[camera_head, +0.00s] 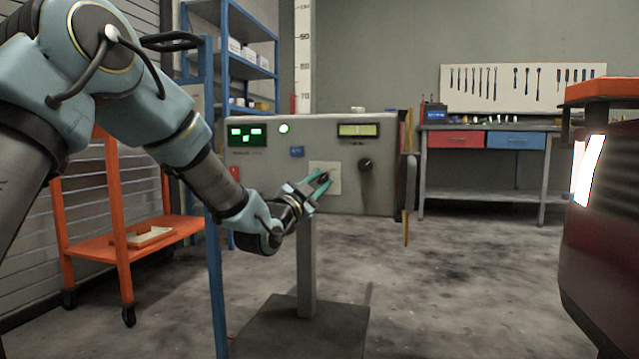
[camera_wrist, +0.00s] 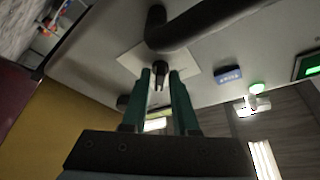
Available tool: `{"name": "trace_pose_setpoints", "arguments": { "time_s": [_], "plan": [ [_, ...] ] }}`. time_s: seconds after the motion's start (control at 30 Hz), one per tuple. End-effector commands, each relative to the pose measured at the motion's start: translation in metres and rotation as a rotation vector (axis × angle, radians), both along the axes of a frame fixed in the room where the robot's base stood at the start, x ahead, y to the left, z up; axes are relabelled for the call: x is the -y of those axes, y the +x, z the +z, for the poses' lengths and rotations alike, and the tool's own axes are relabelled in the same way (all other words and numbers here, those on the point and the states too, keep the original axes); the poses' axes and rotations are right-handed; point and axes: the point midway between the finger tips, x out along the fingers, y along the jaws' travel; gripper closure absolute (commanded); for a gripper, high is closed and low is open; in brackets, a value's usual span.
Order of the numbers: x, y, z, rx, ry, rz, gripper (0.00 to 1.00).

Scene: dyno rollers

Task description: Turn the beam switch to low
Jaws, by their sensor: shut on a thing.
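The beam switch is a small dark lever (camera_wrist: 158,79) on a pale square plate (camera_head: 335,174) on the front of a grey control box (camera_head: 384,203). The plate (camera_wrist: 128,60) also shows in the wrist view. My gripper (camera_head: 324,181) has teal fingers that reach to the plate from the front. In the wrist view the gripper (camera_wrist: 160,76) has the dark lever between its fingertips and is shut on it. Part of the lever is hidden by the fingers, and I cannot read any marking of its position.
A round black knob (camera_head: 365,164) sits right of the plate, below a yellowish display (camera_head: 358,130). A dark curved bar (camera_wrist: 205,24) crosses near the plate. A dark red vehicle (camera_head: 610,230) stands at right.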

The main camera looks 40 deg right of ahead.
Motion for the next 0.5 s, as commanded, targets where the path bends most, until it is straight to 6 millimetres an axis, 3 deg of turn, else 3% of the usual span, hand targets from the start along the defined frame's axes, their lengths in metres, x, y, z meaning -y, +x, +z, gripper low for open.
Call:
{"name": "trace_pose_setpoints", "arguments": {
  "time_s": [0.5],
  "plan": [
    [0.0005,-0.0013,-0.0035,-0.123,-0.078,-0.001,1.0]
  ]
}}
